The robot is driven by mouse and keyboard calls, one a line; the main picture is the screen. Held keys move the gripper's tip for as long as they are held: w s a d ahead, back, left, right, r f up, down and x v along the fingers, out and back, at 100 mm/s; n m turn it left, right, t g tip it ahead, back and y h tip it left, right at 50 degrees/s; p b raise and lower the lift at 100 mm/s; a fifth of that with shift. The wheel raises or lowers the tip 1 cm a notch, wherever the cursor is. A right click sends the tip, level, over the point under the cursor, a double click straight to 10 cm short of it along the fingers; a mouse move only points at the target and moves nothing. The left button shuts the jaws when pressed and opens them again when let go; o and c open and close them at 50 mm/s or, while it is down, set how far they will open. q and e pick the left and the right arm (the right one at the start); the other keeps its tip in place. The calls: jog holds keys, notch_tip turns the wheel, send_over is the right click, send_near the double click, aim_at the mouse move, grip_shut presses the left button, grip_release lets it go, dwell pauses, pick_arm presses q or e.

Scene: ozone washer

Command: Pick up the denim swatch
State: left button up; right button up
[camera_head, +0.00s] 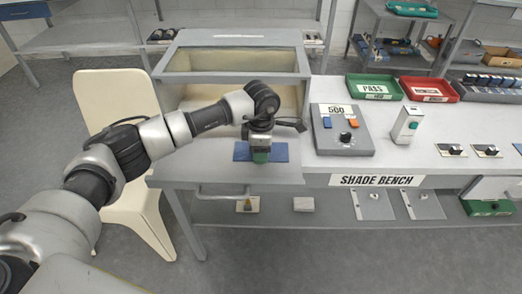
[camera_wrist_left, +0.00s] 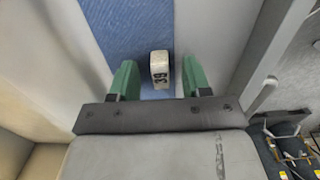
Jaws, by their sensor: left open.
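The denim swatch (camera_head: 280,152) is a flat blue strip on the grey bench top, under my left gripper (camera_head: 260,157). In the left wrist view the swatch (camera_wrist_left: 125,25) runs up the picture past the fingers. A small pale block marked 39 (camera_wrist_left: 159,68) sits over the swatch, between the two green fingers of my left gripper (camera_wrist_left: 159,75). The fingers are open, with a gap on each side of the block. Part of the swatch is hidden behind the gripper. My right gripper is in neither view.
A glass-fronted cabinet (camera_head: 235,61) stands behind the swatch. A grey control box (camera_head: 342,143) with a dial is to the right. A green PASS tray (camera_head: 375,88) and a red tray (camera_head: 429,89) lie behind it. A cream chair (camera_head: 110,90) stands left.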

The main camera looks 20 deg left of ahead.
pick_arm(q)
grip_shut()
jog(key=shift+r, duration=0.2)
